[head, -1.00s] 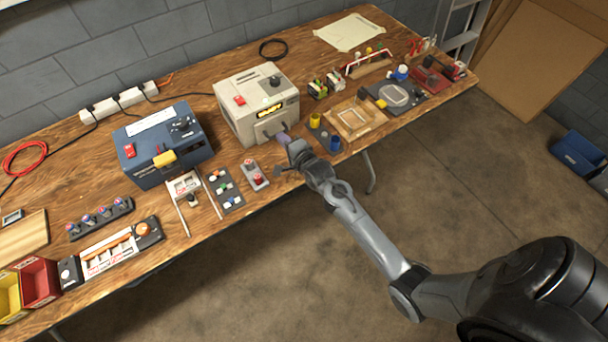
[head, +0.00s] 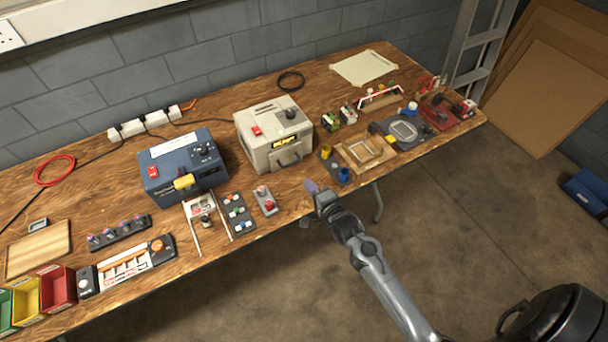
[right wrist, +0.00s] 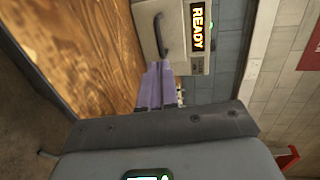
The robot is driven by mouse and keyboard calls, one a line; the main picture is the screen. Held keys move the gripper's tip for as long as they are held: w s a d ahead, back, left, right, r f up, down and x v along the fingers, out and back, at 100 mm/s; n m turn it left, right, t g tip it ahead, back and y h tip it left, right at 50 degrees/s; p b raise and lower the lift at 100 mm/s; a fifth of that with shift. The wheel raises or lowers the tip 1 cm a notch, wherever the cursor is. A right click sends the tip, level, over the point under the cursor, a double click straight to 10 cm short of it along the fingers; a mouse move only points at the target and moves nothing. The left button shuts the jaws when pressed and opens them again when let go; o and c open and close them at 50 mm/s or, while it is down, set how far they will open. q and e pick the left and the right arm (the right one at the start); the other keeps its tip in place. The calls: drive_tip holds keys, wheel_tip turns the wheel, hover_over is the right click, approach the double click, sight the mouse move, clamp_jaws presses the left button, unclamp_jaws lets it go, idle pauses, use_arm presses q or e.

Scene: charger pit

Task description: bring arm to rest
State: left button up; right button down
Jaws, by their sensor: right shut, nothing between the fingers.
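My right gripper (head: 311,187) is at the front edge of the workbench (head: 105,255), just in front of the beige charger (head: 265,137). Its purple fingers (right wrist: 155,86) are closed together with nothing between them. In the right wrist view they point toward the charger's front, which has a grey handle (right wrist: 162,36) and a lit display (right wrist: 197,26) reading READY. A gap shows between the fingers and the charger in the head view. My left gripper is not in view.
A blue charger (head: 183,166) stands to the left. Small blocks, a switch panel (head: 238,212) and a yellow and blue cup holder (head: 336,170) lie near the front edge. Open floor (head: 440,200) lies in front of the bench.

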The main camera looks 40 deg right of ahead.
drive_tip(key=s+a+r+n+g+y, duration=0.1)
drive_tip(key=s+a+n+g, duration=0.3)
drive_tip(key=s+n, duration=0.4)
drive_tip(key=s+a+r+n+g+y, duration=0.1)
drive_tip(key=s+a+n+g, duration=0.4)
drive_tip(key=s, duration=0.5)
drive_tip(key=s+a+r+n+g, duration=0.2)
drive_tip(key=s+n+g, duration=0.1)
drive_tip(key=s+n, duration=0.55)
wheel_tip(320, 180, up, 33)
drive_tip(key=p, duration=3.4)
drive_tip(key=shift+a, duration=0.2)
drive_tip(key=shift+w, duration=0.1)
